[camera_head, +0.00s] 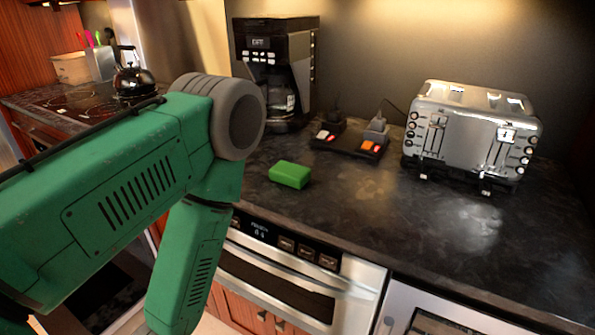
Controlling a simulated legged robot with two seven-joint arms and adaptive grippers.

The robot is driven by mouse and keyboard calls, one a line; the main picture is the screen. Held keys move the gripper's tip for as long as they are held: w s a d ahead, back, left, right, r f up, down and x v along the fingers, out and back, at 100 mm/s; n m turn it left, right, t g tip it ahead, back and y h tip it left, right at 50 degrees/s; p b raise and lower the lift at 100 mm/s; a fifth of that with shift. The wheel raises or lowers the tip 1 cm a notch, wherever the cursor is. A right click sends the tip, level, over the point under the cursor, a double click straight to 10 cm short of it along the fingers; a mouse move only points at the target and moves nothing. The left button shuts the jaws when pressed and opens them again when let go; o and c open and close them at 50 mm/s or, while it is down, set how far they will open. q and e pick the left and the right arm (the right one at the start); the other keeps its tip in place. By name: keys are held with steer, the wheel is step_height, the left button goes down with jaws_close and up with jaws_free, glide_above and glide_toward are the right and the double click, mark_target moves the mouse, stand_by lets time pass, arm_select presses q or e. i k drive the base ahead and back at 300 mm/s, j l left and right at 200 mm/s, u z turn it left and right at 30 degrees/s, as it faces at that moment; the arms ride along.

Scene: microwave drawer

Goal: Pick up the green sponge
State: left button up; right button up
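The green sponge (290,174) is a small bright green block. It lies flat on the dark countertop (400,215), near its front edge and in front of the coffee maker. My green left arm comes in from the left and bends downward at a grey joint, to the left of the sponge. Its lower link runs down out of the bottom of the picture, so my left gripper is not visible. No part of my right arm or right gripper shows. Nothing touches the sponge from above.
A black coffee maker (277,70) stands behind the sponge. A dark power strip (350,142) with plugs lies behind and right of it, and a silver toaster (472,130) stands further right. A microwave drawer (290,280) is below the counter. A kettle (132,78) sits on the stove at left.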

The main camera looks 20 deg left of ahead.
mark_target(293, 175)
steer(key=j+z, duration=0.25)
steer(key=j, duration=0.65)
steer(key=j+z, duration=0.25)
steer(key=j, duration=0.65)
